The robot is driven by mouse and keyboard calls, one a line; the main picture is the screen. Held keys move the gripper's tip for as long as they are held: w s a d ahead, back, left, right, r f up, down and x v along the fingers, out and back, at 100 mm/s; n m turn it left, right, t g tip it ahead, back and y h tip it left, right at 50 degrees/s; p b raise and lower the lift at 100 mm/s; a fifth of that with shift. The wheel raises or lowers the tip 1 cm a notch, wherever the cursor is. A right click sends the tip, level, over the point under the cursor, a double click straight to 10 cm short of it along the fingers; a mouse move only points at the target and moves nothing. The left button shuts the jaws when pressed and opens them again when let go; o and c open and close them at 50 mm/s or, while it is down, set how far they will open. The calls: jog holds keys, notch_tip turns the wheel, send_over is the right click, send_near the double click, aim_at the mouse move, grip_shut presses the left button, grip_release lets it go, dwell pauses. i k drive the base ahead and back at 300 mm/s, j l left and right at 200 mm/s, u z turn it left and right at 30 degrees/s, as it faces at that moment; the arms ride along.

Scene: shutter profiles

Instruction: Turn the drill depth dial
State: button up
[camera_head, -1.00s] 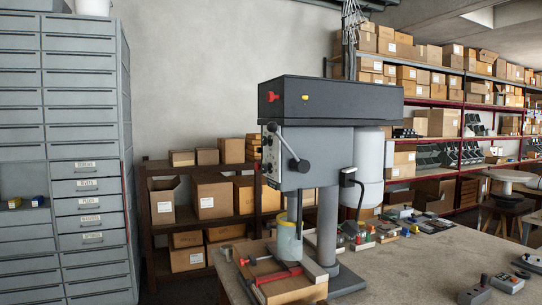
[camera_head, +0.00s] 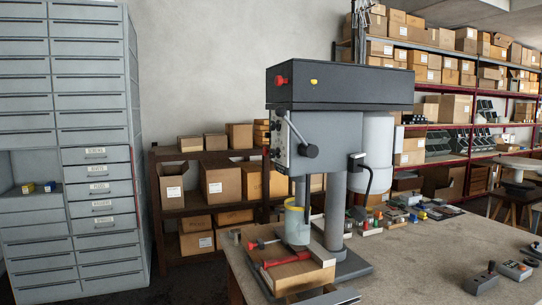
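The drill press (camera_head: 330,140) stands upright on the workbench, with a dark top housing and a grey body. A lever with a dark round knob (camera_head: 311,151) sticks out from its front left side. A control panel with several small dark controls (camera_head: 278,138) is on its left face, seen at a steep angle. I cannot tell which of these is the depth dial. A red knob (camera_head: 282,80) and a yellow button (camera_head: 314,82) are on the top housing. My gripper is not in view.
A grey drawer cabinet (camera_head: 95,215) stands at left, and shelves with cardboard boxes are behind.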

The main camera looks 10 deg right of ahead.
aim_at(273, 154)
jog(key=i+j, duration=0.1)
jog(key=j, duration=0.5)
jog(key=i+j, duration=0.1)
jog(key=j, duration=0.45)
jog(key=i+j+z, duration=0.1)
jog(key=j, duration=0.5)
jog(key=i+j+z, duration=0.1)
jog(key=i+j, duration=0.7)
jog(key=j, duration=0.1)
